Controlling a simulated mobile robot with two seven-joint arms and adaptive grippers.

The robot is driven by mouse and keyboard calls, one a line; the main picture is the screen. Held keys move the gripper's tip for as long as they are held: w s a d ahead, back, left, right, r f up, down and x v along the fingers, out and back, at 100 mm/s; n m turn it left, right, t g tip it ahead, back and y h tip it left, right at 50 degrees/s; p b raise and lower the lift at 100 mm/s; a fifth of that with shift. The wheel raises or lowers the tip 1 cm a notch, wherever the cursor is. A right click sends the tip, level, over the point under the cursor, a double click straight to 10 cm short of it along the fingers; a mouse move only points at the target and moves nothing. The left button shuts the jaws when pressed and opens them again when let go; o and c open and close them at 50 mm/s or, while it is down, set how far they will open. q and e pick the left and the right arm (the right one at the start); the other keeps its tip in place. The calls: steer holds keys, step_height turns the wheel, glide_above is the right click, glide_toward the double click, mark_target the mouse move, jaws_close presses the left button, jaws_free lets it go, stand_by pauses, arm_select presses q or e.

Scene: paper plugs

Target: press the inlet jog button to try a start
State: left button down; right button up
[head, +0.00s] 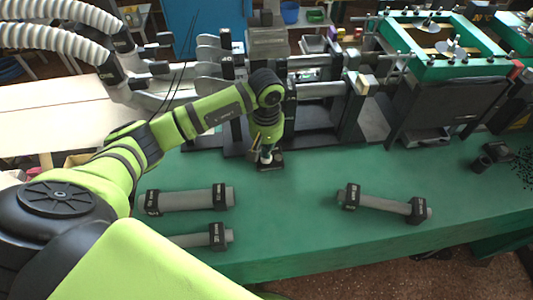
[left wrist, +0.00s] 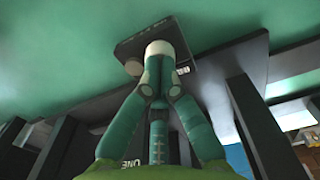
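A small dark button box (head: 270,166) stands on the green table, below my left gripper (head: 266,152). In the left wrist view the box (left wrist: 190,57) has a round grey button (left wrist: 133,67) on one side and a small white mark on the other. My left gripper (left wrist: 160,52) points down at the box with its fingers drawn together and nothing seen between them. The fingertips overlap the middle of the box and hide part of its top. I cannot tell whether they touch it or which button is the inlet jog. My right gripper is not in view.
Grey rollers with black end blocks lie on the table, at left (head: 185,200) and right (head: 385,205). A machine with metal rollers and dark uprights (head: 352,115) stands behind the box. A green frame (head: 440,68) is at the back right. The front middle of the table is clear.

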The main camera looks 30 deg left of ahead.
arm_select(q)
steer(key=shift+r+p, duration=0.35)
steer(key=shift+r, duration=0.65)
steer(key=shift+r+p, duration=0.55)
steer(key=shift+r, duration=0.95)
